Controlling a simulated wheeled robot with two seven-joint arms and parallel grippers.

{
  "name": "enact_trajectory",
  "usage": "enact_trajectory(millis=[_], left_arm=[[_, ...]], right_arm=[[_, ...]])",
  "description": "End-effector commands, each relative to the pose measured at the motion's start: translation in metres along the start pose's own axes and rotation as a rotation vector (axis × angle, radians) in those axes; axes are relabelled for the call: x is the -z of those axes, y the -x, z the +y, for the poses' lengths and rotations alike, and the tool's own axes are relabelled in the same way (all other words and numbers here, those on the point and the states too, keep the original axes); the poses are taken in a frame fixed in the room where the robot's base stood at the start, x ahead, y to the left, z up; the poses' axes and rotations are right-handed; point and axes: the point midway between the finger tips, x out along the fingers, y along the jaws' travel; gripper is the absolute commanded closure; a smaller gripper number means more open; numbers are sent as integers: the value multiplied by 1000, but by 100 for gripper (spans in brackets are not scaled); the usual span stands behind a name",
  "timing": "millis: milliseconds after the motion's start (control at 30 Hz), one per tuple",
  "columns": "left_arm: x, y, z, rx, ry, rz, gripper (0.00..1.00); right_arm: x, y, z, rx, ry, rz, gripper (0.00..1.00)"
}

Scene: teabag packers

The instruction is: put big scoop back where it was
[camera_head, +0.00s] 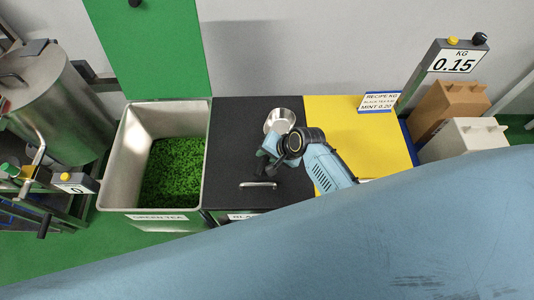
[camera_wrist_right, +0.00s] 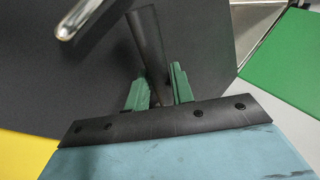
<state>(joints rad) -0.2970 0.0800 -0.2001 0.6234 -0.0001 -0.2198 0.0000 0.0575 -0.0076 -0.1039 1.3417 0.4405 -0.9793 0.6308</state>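The big scoop shows as a round silver bowl (camera_head: 280,121) over the back part of the black lid (camera_head: 235,125) in the head view. Its dark handle (camera_wrist_right: 149,45) runs between the green fingers of my right gripper (camera_wrist_right: 160,82) in the right wrist view, and the fingers close against it. In the head view my right gripper (camera_head: 268,150) is over the black lid, just below the bowl. Whether the bowl touches the lid I cannot tell. My left gripper is not in view.
A bin of green tea (camera_head: 205,150) stands open left of the black lid, its green lid (camera_head: 150,45) raised. The black lid has a metal handle (camera_head: 258,185). A yellow lid (camera_head: 365,135) with a recipe sign (camera_head: 380,103) is on the right. A scale display (camera_head: 453,62) reads 0.15.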

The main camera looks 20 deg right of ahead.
Motion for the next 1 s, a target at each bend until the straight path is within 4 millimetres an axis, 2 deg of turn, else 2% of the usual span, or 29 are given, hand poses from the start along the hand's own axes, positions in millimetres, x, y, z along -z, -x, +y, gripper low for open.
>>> enact_trajectory(millis=[33,100,133,367,533,667,1000], left_arm=[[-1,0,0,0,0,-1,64],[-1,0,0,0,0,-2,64],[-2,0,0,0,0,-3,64],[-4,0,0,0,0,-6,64],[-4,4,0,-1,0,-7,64],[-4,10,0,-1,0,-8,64],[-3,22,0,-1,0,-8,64]], right_arm=[[0,0,-1,1,0,0,69],[0,0,0,1,0,0,60],[0,0,-1,1,0,0,59],[0,1,-1,0,0,0,59],[1,10,-2,1,0,2,59],[1,29,-3,1,1,2,59],[1,95,-2,0,1,2,59]])
